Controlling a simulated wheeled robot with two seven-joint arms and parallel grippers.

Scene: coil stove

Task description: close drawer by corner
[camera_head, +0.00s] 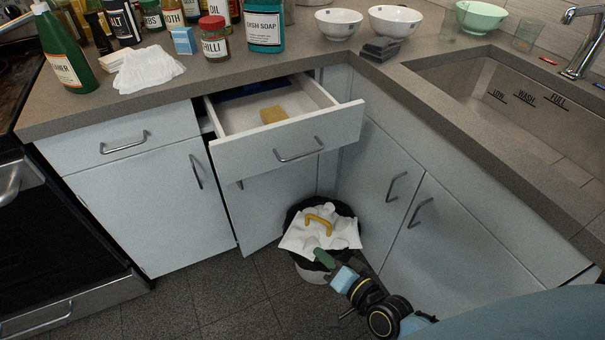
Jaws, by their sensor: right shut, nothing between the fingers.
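The drawer (262,150) is pulled open in the corner of the counter, left of the inside corner. It has a pale front with a metal bar handle (299,150). A yellow-tan block (273,115) and something dark blue lie inside it. My right gripper (326,258) is low at the lower middle, in front of the trash bin and well below the drawer front. It touches nothing of the drawer. It is shut and empty. My left gripper is not in view.
A trash bin (312,271) with white paper and a banana peel (320,217) stands below the drawer. A cabinet door (250,205) under the drawer looks ajar. Bottles and jars crowd the counter (150,107). A sink (510,105) is at the right.

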